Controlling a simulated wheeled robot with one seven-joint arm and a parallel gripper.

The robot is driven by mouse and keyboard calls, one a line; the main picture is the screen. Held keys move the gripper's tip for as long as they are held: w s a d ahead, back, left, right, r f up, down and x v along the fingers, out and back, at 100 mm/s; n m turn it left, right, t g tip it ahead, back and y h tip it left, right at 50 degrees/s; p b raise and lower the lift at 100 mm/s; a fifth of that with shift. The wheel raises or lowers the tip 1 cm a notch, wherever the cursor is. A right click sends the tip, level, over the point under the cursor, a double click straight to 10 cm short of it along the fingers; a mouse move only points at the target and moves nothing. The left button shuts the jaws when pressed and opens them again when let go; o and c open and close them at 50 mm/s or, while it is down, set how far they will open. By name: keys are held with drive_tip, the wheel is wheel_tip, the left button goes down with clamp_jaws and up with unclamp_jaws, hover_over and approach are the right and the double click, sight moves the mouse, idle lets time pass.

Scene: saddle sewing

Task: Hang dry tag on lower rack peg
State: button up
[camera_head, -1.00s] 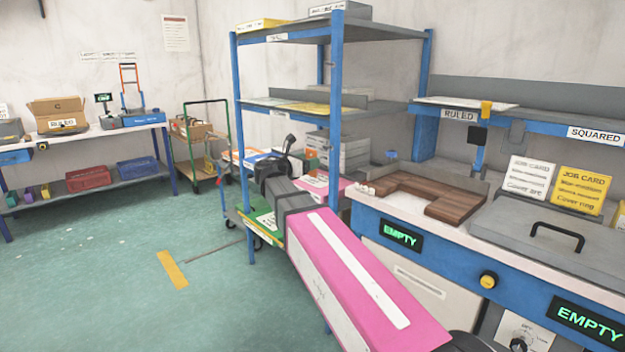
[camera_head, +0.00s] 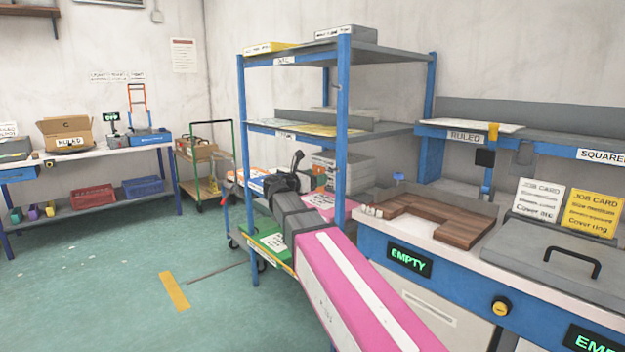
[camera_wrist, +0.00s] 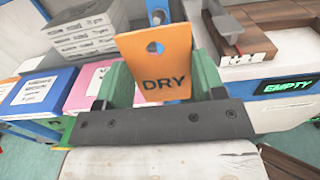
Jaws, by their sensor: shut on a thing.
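An orange tag (camera_wrist: 160,75) marked DRY, with a hole near its top, stands upright between the two green fingers of my gripper (camera_wrist: 162,85). My gripper is shut on the tag's lower part. In the head view my gripper (camera_head: 319,178) is small and partly hidden behind my arm, beside the blue front post (camera_head: 341,130) of the shelf rack, below its middle shelf. In the wrist view a blue upright part (camera_wrist: 158,10) shows behind the tag's top edge; I cannot tell whether it bears the lower peg. No gap between tag and peg can be judged.
A bench with a brown wooden block (camera_head: 440,215) and an EMPTY display (camera_head: 409,260) stands to the right. Open floor (camera_head: 110,290) lies at left.

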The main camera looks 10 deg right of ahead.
sight(338, 174)
drive_tip(key=shift+f+x, duration=0.2)
drive_tip(key=shift+x, duration=1.5)
drive_tip(key=shift+f+x, duration=0.15)
drive_tip(key=shift+x, duration=1.55)
drive_tip(key=shift+w+d+f, duration=0.25)
drive_tip(key=shift+d, duration=0.1)
drive_tip(key=o, duration=0.9)
